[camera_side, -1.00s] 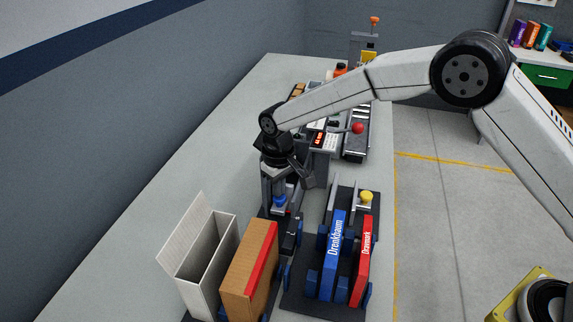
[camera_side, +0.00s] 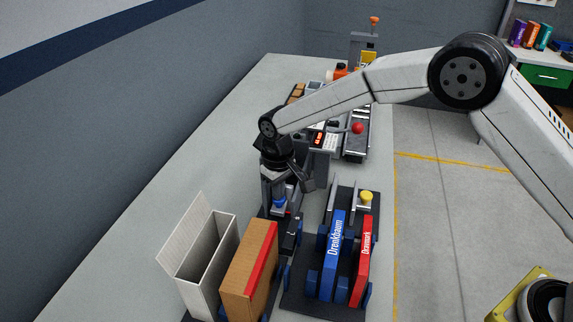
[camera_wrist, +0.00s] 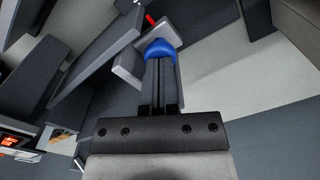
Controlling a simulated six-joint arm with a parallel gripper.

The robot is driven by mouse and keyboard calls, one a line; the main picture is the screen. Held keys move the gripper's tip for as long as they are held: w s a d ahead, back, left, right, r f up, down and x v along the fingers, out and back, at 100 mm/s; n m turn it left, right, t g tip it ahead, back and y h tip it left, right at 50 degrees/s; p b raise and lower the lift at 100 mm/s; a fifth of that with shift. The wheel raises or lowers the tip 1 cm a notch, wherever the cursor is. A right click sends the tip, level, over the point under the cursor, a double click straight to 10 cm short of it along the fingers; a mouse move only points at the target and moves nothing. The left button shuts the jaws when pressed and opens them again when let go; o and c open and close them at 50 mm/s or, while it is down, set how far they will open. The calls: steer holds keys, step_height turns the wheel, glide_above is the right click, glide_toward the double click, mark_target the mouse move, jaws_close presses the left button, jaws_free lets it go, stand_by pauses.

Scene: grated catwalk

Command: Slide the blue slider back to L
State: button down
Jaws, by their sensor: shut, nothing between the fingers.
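The blue slider knob (camera_side: 279,204) shows low between the fingers' outlines in the side view, behind the brown box with a red stripe. In the wrist view the round blue knob (camera_wrist: 160,47) sits right at my fingertips, on a pale grey plate with a small red piece (camera_wrist: 151,19) beyond it. My gripper (camera_wrist: 161,62) points down at the knob, its fingers together and nothing between them. The fingertips seem to touch the knob or stop just over it; I cannot tell which. The L mark cannot be read in either view.
A brown box (camera_side: 250,272) and an open white box (camera_side: 204,260) stand in front. Blue (camera_side: 333,255) and red (camera_side: 363,260) binders stand at right, with a yellow knob (camera_side: 366,196) behind. A red-balled lever (camera_side: 358,128) and keypad device lie farther back. The bench's left side is bare.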

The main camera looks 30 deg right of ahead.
mark_target(274, 206)
steer(key=shift+s+a+f, duration=0.15)
steer(key=shift+s+a, duration=0.65)
steer(key=shift+s, duration=0.1)
steer(key=shift+s+a+f, duration=0.15)
steer(key=shift+s+a, duration=0.6)
steer(key=shift+s, duration=0.1)
stand_by(1.6)
steer(key=shift+r, duration=0.1)
step_height(274, 206, up, 6)
steer(key=shift+w+r, duration=0.15)
stand_by(1.0)
steer(key=s+d+r+m+t, duration=0.1)
steer(key=s+d, duration=0.3)
steer(key=d, duration=0.3)
steer(key=s+d+r+m, duration=0.1)
steer(key=s+d, duration=0.3)
steer(key=d, duration=0.4)
steer(key=s+d+f+m+t, duration=0.1)
steer(key=s+d+f, duration=0.1)
steer(key=s+d, duration=0.6)
steer(key=shift+s+t, duration=0.3)
steer(key=shift+s, duration=1.9)
